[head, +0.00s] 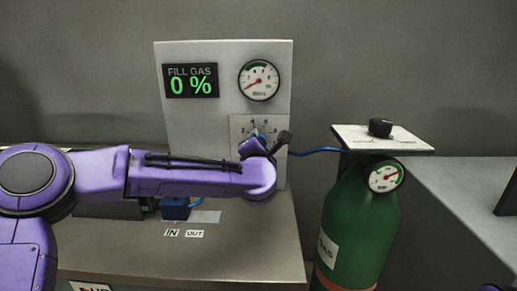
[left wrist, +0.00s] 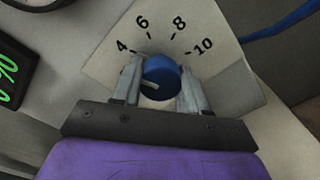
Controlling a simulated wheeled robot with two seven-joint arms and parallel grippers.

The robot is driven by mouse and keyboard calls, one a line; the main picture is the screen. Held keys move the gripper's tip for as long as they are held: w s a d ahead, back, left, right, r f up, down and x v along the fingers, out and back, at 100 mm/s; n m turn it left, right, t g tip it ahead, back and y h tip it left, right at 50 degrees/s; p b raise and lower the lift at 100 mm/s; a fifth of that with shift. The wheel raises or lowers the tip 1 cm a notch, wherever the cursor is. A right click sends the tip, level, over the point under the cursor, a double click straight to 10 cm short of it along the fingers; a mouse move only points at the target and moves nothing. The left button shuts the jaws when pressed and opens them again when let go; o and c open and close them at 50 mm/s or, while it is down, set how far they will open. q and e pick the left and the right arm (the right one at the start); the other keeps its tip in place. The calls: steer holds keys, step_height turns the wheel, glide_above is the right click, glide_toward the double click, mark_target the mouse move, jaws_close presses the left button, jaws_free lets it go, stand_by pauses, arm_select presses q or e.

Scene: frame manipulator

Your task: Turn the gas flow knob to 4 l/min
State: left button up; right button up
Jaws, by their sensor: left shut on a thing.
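The blue gas flow knob (left wrist: 162,76) sits on a white dial plate (left wrist: 105,73) in the left wrist view. The numbers 4, 6, 8 and 10 show around its top. Its pale pointer line lies toward the left, below the 4 mark; the lower part of the scale is hidden. My left gripper (left wrist: 160,88) is shut on the knob, one finger on each side. In the head view, my left gripper (head: 262,146) covers most of the knob and the dial plate (head: 237,124). My right gripper is out of view.
The grey panel (head: 190,125) carries a display (head: 191,81) reading FILL GAS 0 % and a round gauge (head: 259,80). A green gas cylinder (head: 362,220) with its own gauge (head: 386,176) stands to the right. A blue hose (head: 318,151) runs between panel and cylinder.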

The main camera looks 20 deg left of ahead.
arm_select(q)
steer(key=shift+a+r, duration=0.1)
steer(key=shift+r, duration=0.05)
stand_by(0.3)
steer(key=o, duration=1.1)
steer(key=shift+w, duration=0.1)
steer(key=shift+c, duration=0.2)
steer(key=b+v, duration=0.2)
steer(key=v, duration=0.8)
steer(key=shift+s, duration=0.3)
